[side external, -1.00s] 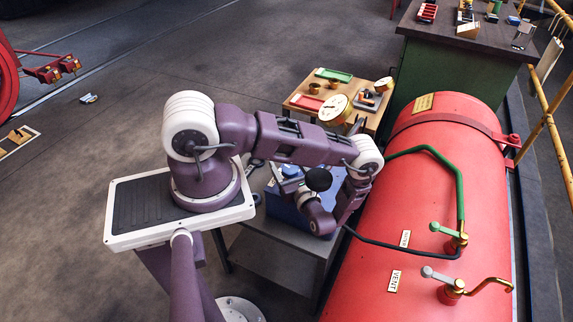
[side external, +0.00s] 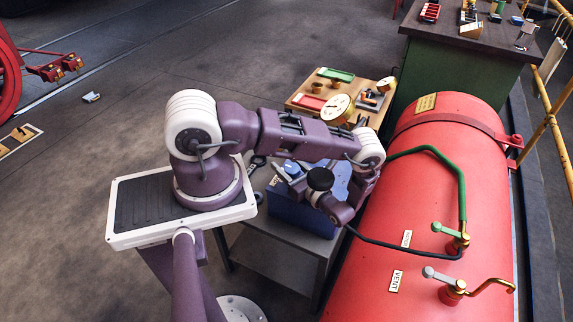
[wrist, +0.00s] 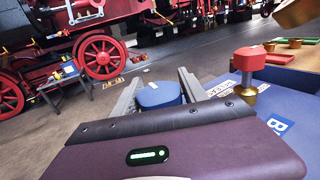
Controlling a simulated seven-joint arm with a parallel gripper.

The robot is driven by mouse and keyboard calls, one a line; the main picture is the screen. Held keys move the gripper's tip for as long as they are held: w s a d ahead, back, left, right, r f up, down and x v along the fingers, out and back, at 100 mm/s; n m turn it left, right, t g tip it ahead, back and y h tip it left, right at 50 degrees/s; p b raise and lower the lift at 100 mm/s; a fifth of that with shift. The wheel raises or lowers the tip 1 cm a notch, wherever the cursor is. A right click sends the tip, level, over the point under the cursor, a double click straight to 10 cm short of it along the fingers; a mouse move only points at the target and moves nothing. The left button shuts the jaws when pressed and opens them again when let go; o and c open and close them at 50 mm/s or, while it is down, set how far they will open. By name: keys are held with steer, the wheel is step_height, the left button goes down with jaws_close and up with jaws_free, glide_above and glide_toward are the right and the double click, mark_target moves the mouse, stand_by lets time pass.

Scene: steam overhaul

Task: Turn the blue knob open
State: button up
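The blue knob (wrist: 160,96) shows in the wrist view between the two fingers of my gripper (wrist: 160,78), partly hidden by the gripper body below. The fingers stand apart, one on each side of the knob; whether they touch it I cannot tell. In the side view the blue knob (side external: 291,168) is a small blue cap at the top of the blue box (side external: 294,210), beside my gripper (side external: 290,178). My arm hides part of the box. The knob's turn angle is not clear.
A red knob (wrist: 249,66) on a brass stem stands to the right on the box, near white labels. The box rests on a grey table (side external: 275,247). A red boiler (side external: 425,190) with pipes is close at right. A wooden table (side external: 300,100) with a gauge stands behind.

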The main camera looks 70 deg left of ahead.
mark_target(297, 175)
steer(key=shift+o, duration=1.1)
steer(key=v, duration=0.7)
